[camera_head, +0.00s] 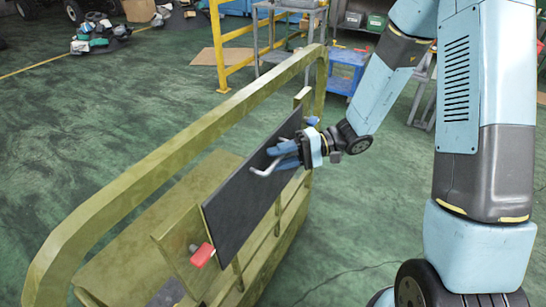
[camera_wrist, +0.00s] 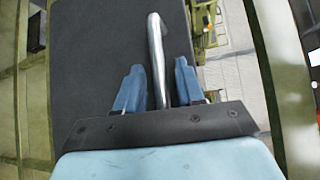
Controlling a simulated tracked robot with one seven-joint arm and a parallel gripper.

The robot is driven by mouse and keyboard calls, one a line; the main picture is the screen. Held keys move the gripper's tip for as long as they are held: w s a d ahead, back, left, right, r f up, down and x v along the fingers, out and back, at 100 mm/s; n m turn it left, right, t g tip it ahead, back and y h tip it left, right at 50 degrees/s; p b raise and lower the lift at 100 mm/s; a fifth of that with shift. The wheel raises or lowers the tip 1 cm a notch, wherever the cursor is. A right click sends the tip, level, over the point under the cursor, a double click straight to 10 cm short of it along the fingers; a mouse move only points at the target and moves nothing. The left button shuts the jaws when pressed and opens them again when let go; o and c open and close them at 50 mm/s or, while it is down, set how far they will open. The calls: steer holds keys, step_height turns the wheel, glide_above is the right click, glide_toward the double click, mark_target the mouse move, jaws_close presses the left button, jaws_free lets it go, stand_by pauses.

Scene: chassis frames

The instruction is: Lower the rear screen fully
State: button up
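The rear screen appears to be the flat black panel (camera_head: 240,205) mounted on the olive-green chassis frame (camera_head: 130,175). It stands steeply, leaning a little. In the wrist view the panel (camera_wrist: 95,60) fills the left and middle. A bent silver handle (camera_head: 265,172) sticks out from its face; it also shows in the wrist view (camera_wrist: 156,45). My gripper (camera_head: 283,156) is at this handle. In the wrist view its two blue fingers (camera_wrist: 158,85) stand apart on either side of the bar, with gaps visible. Contact with the handle is not visible.
A red-tipped part (camera_head: 202,255) sits at the panel's lower left corner, and a blue one (camera_head: 312,121) near its upper right. A yellow rail (camera_head: 218,45), a blue cart (camera_head: 345,70) and shelving stand behind.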

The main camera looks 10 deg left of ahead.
steer(key=shift+s+a, duration=0.1)
steer(key=shift+a, duration=0.05)
jaws_close()
stand_by(0.4)
